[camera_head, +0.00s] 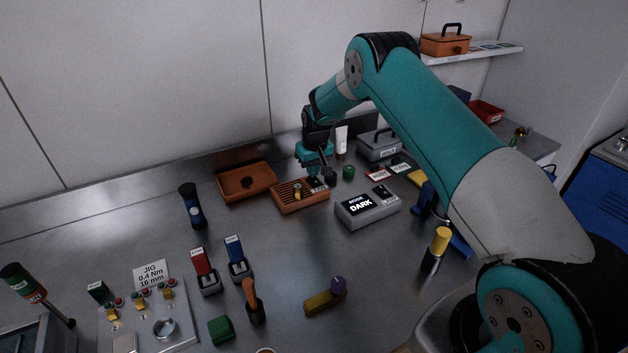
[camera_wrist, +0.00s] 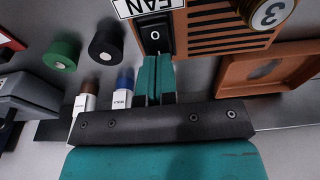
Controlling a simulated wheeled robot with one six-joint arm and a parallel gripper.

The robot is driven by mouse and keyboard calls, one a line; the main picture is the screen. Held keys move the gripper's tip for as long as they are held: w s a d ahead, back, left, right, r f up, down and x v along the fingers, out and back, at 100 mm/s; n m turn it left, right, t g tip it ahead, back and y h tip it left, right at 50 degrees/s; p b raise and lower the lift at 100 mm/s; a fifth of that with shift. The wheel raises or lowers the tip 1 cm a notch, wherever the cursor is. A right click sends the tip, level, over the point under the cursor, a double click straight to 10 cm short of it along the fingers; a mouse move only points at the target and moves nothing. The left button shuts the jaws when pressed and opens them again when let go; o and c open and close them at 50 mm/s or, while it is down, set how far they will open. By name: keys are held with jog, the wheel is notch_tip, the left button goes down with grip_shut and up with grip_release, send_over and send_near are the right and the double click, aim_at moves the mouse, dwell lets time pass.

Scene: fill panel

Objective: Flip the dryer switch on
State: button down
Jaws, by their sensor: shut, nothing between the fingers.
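An orange slatted box (camera_head: 300,198) stands on the metal bench below my gripper; it also shows at the top of the wrist view (camera_wrist: 215,32). It carries a label reading FAN (camera_wrist: 148,6) and a black rocker switch (camera_wrist: 154,36) marked O. No label naming a dryer is legible, so I take this box for it. My gripper (camera_wrist: 155,66) is shut and empty, its teal fingertips at the lower edge of the switch in the wrist view. I cannot tell whether they touch it. In the head view my gripper (camera_head: 318,176) is over the box's back right end.
A brown tray (camera_head: 246,197) lies left of the box. A grey box reading DARK (camera_head: 350,222) stands to its right. A green roll (camera_wrist: 62,54) and a black roll (camera_wrist: 106,42) are close beside my gripper. Bare bench lies in front of the box.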

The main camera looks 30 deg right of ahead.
jog(key=shift+f+b, duration=0.35)
jog(key=shift+f, duration=0.15)
jog(key=shift+r, duration=0.1)
jog(key=shift+r+p, duration=1.7)
jog(key=shift+r, duration=1.75)
jog(key=shift+a, duration=0.1)
jog(key=s+a+r+n+y+b, duration=0.2)
jog(key=s+a+r+n+b, duration=0.1)
jog(key=s+a+r, duration=1.25)
jog(key=s+a+r+n+g+y+b, duration=0.1)
jog(key=s+a+n, duration=0.1)
jog(key=s, duration=1.2)
jog(key=s+a+r+n+y+b, duration=0.1)
jog(key=s+a+n+b, duration=0.1)
jog(key=s, duration=1.1)
jog(key=shift+s+a+r+g, duration=0.35)
jog(key=shift+a+g, duration=0.05)
jog(key=shift+a, duration=0.45)
